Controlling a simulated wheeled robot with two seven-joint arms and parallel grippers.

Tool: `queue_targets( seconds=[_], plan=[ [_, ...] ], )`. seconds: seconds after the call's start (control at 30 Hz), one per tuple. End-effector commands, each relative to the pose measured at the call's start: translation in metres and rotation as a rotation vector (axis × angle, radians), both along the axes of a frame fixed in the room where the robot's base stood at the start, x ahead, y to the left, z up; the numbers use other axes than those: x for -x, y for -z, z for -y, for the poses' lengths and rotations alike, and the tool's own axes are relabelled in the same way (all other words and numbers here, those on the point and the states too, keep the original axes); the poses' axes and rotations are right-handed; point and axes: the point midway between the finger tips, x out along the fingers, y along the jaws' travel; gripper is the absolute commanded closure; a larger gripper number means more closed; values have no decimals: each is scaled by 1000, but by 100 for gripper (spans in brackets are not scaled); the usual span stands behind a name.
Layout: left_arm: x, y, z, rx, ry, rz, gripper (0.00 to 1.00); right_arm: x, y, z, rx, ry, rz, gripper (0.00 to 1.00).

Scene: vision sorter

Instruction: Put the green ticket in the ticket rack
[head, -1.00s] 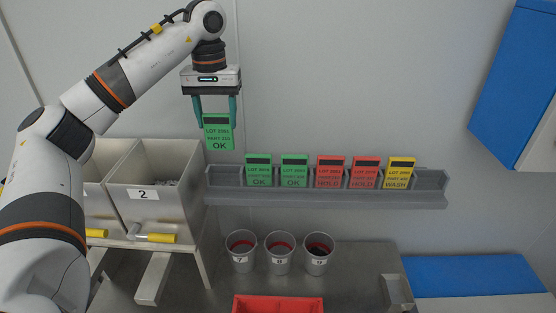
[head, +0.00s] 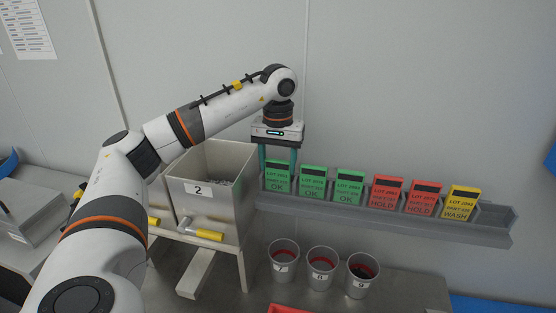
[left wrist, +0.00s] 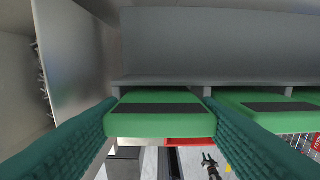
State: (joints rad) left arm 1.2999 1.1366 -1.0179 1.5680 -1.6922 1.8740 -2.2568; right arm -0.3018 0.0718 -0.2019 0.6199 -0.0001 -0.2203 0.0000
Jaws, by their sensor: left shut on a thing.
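The green ticket (head: 278,183), marked OK, is between the fingers of my left gripper (head: 278,171), at the left end of the grey ticket rack (head: 496,220). The ticket stands about level with the other tickets, and its lower end appears to be in the leftmost slot. In the left wrist view, both teal fingers (left wrist: 161,108) press the sides of the ticket (left wrist: 160,126), which lines up between two dividers of the rack (left wrist: 200,45). How deep its lower edge sits is hidden. My right gripper is not in view.
Two green tickets (head: 313,182), two red tickets (head: 386,192) and a yellow ticket (head: 461,203) stand in the rack to the right, with an empty slot at its right end. Bin 2 (head: 204,200) stands close on the left. Three cups (head: 321,270) stand below.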

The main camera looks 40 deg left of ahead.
Motion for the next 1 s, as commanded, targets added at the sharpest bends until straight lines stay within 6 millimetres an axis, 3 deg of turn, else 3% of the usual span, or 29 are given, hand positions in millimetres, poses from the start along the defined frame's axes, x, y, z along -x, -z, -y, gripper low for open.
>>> queue_targets(
  seconds=[0.17, 0.2, 0.23, 0.63, 0.77, 1.0],
  plan=[
    [0, 4, 0, 0, 1, -1, 64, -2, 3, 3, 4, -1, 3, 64],
    [0, 3, 0, 0, 0, 0, 36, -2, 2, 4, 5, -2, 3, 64],
    [0, 3, 0, 0, 1, 0, 34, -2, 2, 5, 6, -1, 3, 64],
    [-1, -6, 1, 2, 1, 3, 34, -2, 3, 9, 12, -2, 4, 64],
    [-1, -28, 1, 2, 2, 6, 34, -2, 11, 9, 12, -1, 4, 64],
    [-1, -87, 0, -1, 0, 5, 34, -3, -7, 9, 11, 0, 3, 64]
  ],
)
